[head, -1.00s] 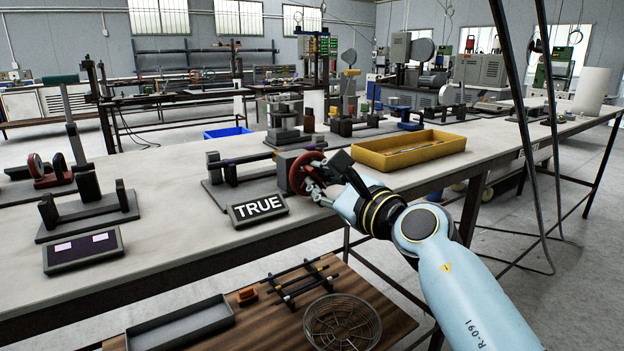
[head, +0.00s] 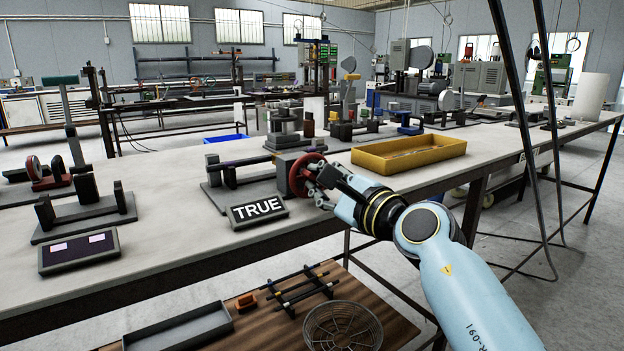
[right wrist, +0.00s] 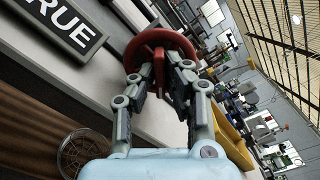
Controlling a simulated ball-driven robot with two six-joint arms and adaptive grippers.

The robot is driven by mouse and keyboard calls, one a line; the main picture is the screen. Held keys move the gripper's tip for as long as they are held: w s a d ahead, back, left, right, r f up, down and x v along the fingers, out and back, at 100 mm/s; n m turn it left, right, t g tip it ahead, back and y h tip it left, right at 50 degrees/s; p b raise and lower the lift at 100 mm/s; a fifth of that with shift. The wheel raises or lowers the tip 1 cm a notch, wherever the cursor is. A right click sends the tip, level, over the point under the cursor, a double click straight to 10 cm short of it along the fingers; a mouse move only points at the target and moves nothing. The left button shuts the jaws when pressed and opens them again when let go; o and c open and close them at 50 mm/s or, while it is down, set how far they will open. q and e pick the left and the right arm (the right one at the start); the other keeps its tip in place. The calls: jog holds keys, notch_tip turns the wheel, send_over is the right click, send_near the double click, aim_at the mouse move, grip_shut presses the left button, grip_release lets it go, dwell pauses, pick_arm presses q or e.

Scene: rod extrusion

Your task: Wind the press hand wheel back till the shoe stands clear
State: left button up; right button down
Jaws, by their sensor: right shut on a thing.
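The red hand wheel (head: 305,172) sits on the right end of the press (head: 245,178) on the long bench, behind the "TRUE" sign. My right gripper (head: 318,183) is at the wheel's right side. In the right wrist view its fingers (right wrist: 160,85) are closed around a red part that projects from the wheel (right wrist: 160,48). The press shoe cannot be told apart clearly at this distance. My left gripper does not show.
The "TRUE" sign (head: 258,211) stands at the bench's front edge, close to my gripper. A yellow tray (head: 440,148) lies to the right. A wire basket (head: 343,328) and a grey tray (head: 180,329) are on the lower wooden shelf. Another fixture (head: 85,210) stands left.

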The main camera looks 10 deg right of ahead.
jog(key=shift+n+b, duration=0.3)
jog(key=shift+n, duration=0.4)
jog(key=shift+n+b, duration=0.4)
jog(key=shift+n, duration=0.6)
jog(key=shift+n+b, duration=0.75)
jog(key=shift+n, duration=0.25)
